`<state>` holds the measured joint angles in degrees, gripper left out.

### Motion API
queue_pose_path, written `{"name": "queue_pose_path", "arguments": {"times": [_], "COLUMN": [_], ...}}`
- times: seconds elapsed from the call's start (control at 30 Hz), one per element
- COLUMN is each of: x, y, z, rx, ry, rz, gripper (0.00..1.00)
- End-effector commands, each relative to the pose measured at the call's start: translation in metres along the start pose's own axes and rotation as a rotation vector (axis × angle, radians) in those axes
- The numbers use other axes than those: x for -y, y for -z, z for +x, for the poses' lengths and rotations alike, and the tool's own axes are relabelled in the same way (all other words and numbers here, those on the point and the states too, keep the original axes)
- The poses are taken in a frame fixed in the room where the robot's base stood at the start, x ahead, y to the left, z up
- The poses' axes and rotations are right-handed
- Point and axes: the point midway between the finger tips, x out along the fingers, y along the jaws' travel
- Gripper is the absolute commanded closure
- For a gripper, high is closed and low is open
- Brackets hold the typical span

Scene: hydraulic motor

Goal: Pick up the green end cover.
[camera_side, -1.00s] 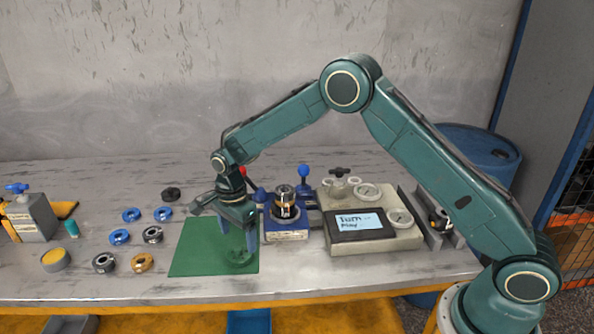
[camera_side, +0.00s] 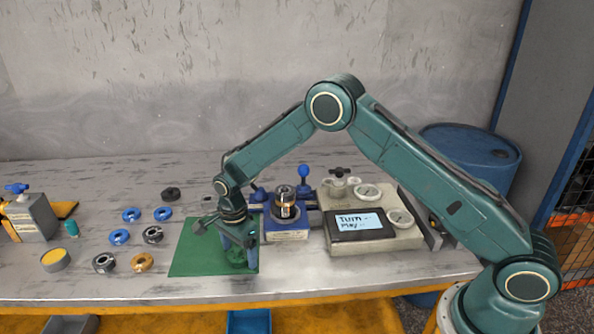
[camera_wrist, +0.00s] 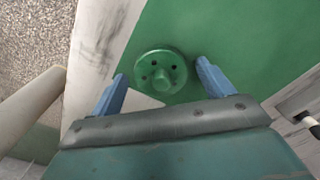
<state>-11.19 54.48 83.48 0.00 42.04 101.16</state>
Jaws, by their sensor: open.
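The green end cover (camera_wrist: 160,72) is a round flanged disc with small dark holes and a raised central boss. It lies on the green mat (camera_side: 195,258), and in the side view the cover (camera_side: 237,256) is partly hidden by my gripper. My gripper (camera_side: 239,266) is low over the mat, pointing down. In the wrist view my gripper (camera_wrist: 160,75) has its two blue fingers apart, one on each side of the cover. Gaps show between the fingers and the cover. Nothing is held.
Right of the mat stands a blue fixture (camera_side: 287,229) holding a metal motor part (camera_side: 285,203). A test box with a screen (camera_side: 360,222) is further right. Several blue, grey and brass rings lie left of the mat, with a yellow-topped cup (camera_side: 55,259).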

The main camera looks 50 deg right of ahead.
Motion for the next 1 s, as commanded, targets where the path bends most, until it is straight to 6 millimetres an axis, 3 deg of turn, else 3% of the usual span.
{"name": "queue_pose_path", "arguments": {"times": [0.37,0.63,1.0], "x": [0.0000,0.0000,0.0006], "y": [0.0001,0.0001,0.0000], "z": [-0.0003,-0.0004,-0.0036], "rx": [0.000,0.000,0.000], "ry": [0.000,0.000,0.002], "rz": [0.000,0.000,0.000], "gripper": [0.20,0.71,0.74]}}
